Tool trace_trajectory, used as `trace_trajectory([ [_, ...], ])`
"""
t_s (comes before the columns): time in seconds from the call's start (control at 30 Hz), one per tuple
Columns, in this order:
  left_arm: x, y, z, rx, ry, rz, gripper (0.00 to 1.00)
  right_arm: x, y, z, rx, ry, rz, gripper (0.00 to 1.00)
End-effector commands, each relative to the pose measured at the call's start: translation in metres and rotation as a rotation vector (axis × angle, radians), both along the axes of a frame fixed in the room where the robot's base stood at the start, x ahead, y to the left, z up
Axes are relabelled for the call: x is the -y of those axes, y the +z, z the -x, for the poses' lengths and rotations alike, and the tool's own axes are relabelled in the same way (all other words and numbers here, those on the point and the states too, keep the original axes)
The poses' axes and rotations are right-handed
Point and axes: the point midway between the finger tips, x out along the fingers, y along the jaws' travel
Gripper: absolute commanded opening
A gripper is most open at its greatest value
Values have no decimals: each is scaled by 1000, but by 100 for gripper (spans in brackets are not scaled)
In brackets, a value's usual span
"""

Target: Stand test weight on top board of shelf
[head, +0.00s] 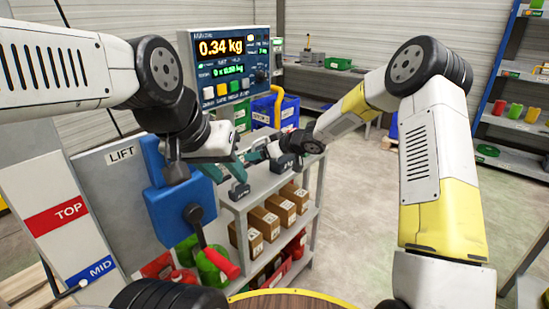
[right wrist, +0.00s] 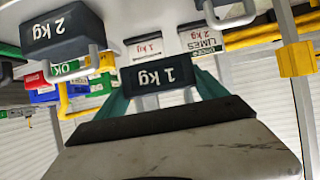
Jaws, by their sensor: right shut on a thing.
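A dark test weight marked 1 kg (right wrist: 162,77) sits between the teal fingers of my right gripper (right wrist: 165,90) in the right wrist view, which looks upside down. My right gripper is shut on it, close to a pale surface with label cards; I cannot tell whether they touch. A dark weight marked 2 kg (right wrist: 62,33) stands beside it, apart. In the head view the grey shelf (head: 268,184) has dark weights with handles near its top board.
Brown boxes (head: 265,224) fill the shelf's middle board. A blue block with a red-handled lever (head: 181,208) stands at the shelf's left. A scale display (head: 229,68) reading 0.34 kg is behind. Open floor (head: 355,215) lies right of the shelf.

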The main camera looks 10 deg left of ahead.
Motion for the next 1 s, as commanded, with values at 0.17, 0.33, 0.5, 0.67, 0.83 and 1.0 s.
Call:
trace_trajectory([
  [0.17, 0, 0, 0, 0, 0, 0, 36, -2, -28, 0, -2, 3, -4, 9],
  [0.33, 0, 0, 0, 0, 0, 0, 36, -2, -50, 0, 0, 3, -3, 9],
  [0.5, 0, 0, 0, 0, 0, 0, 36, -2, -58, 0, 2, 2, -3, 9],
  [0.67, 0, 0, 0, 0, 0, 0, 36, -2, -76, 0, 1, 2, -3, 9],
  [0.83, 0, 0, 0, 0, 0, 0, 36, -2, -93, 0, 3, 1, -3, 9],
  [1.0, 0, 0, 0, 0, 0, 0, 36, -2, -93, -1, 4, 2, -3, 9],
])
